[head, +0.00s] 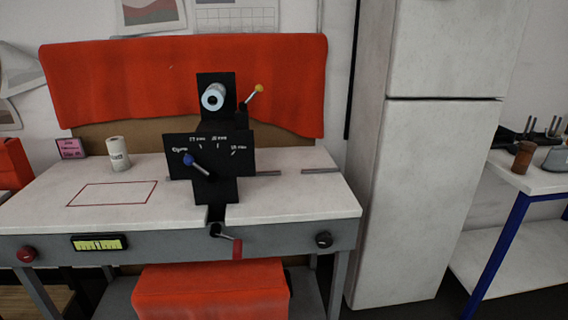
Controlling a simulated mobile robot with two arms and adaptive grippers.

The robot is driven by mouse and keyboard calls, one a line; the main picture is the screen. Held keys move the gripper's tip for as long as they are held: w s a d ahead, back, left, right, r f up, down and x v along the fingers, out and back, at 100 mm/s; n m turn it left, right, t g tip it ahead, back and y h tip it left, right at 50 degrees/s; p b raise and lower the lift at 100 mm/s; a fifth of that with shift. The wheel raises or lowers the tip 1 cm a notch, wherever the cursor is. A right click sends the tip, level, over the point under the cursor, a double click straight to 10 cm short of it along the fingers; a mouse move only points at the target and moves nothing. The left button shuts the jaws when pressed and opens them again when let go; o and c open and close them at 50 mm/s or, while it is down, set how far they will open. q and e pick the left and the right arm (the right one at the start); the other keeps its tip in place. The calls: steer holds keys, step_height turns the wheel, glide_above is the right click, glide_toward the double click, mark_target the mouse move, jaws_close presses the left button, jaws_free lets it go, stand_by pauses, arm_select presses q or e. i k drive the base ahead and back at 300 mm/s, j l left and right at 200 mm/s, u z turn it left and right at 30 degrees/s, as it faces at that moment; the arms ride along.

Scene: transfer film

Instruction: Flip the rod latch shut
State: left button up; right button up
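A black machine stands on the white-topped table, with a dark panel (236,146) bearing white markings on its front. A thin rod with a yellow ball end (258,89) sticks up and to the right from the machine's upper right side. A rod with a blue ball end (189,159) sits on the panel, its ball at the upper left. I cannot tell from this view which rod is the latch. A pale roll or cylinder (213,97) faces me at the machine's top. Neither of my grippers is in view.
The table (310,204) has a red-outlined rectangle and a white roll (118,153) on its left. A red-handled crank (237,248) hangs at the front edge. A tall white cabinet (418,190) stands right of the table. A red-covered block (211,291) sits low in front.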

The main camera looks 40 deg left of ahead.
mark_target(243, 105)
steer(key=u, duration=2.15)
